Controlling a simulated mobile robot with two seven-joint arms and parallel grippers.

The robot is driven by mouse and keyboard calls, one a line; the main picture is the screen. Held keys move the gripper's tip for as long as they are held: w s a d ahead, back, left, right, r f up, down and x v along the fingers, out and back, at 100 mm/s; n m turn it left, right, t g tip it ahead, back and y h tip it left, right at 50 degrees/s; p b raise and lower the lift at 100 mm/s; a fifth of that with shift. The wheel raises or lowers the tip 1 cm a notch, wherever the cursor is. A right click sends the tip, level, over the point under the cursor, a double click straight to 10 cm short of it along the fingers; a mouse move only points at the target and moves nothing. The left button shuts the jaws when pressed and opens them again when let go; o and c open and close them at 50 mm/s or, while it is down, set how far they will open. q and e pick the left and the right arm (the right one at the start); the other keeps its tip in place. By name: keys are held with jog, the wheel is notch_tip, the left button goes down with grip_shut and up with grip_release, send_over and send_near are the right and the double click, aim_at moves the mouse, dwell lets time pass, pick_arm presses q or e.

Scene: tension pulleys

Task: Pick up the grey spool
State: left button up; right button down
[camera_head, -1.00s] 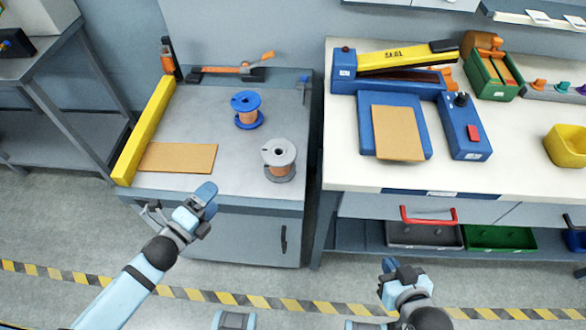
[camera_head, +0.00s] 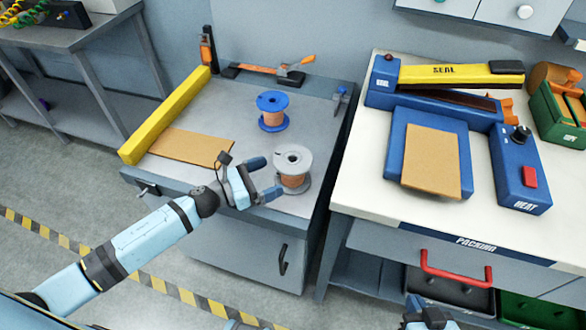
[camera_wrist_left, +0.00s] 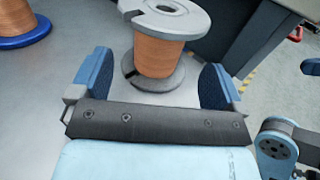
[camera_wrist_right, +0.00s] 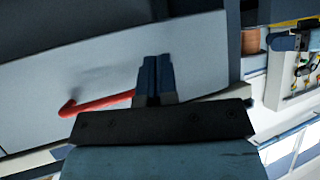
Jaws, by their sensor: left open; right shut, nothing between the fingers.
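The grey spool (camera_head: 293,168), wound with copper-coloured wire, stands upright on the grey cabinet top near its right front. In the left wrist view the grey spool (camera_wrist_left: 158,55) stands just ahead, between the lines of the two fingers. My left gripper (camera_head: 266,178) is open and empty, with its blue fingertips close to the spool's left side; in the left wrist view the gripper (camera_wrist_left: 158,85) spans wider than the spool. Contact cannot be told. My right gripper (camera_wrist_right: 153,75) is shut and empty, low in front of the packing bench drawers.
A blue spool (camera_head: 272,111) stands behind the grey one. A brown board (camera_head: 190,147) and a yellow bar (camera_head: 166,115) lie to the left. A clamp-like orange tool (camera_head: 268,72) lies at the back. The packing bench (camera_head: 370,190) with the sealer stands to the right.

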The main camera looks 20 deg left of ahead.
aim_at(287, 169)
pick_arm(q)
jog(key=x, duration=0.5)
jog(key=shift+w+d, duration=0.25)
jog(key=shift+c, duration=0.3)
jog(key=c, duration=1.4)
